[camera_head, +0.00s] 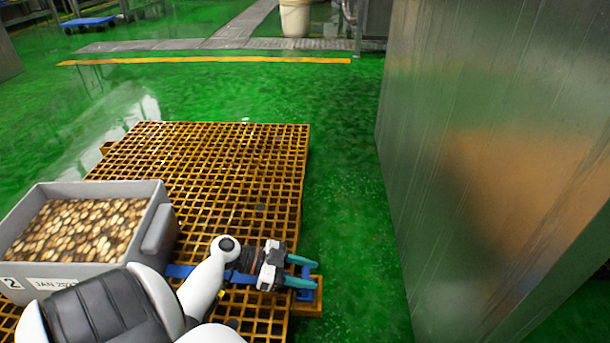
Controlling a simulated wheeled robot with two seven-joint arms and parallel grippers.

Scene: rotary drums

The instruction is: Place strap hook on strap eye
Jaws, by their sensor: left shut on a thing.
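My left gripper (312,274) reaches in from the lower left, with its two teal fingers pointing right over the right edge of the orange grated platform. It is shut on the strap hook, which is mostly hidden between and behind the fingers. A blue strap (180,271) runs from beside the grey crate, behind my left arm, towards the fingers. A small blue piece (305,294) shows just below the fingertips at the platform edge. I cannot tell whether it belongs to the hook or to the strap eye. The strap eye is not clearly visible. My right gripper is not in view.
The orange grated platform (225,160) lies on a wet green floor (345,180). A grey crate (160,228) full of pale brown round slices stands on its left. A tall metal wall (490,130) rises at the right. The floor between platform and wall is clear.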

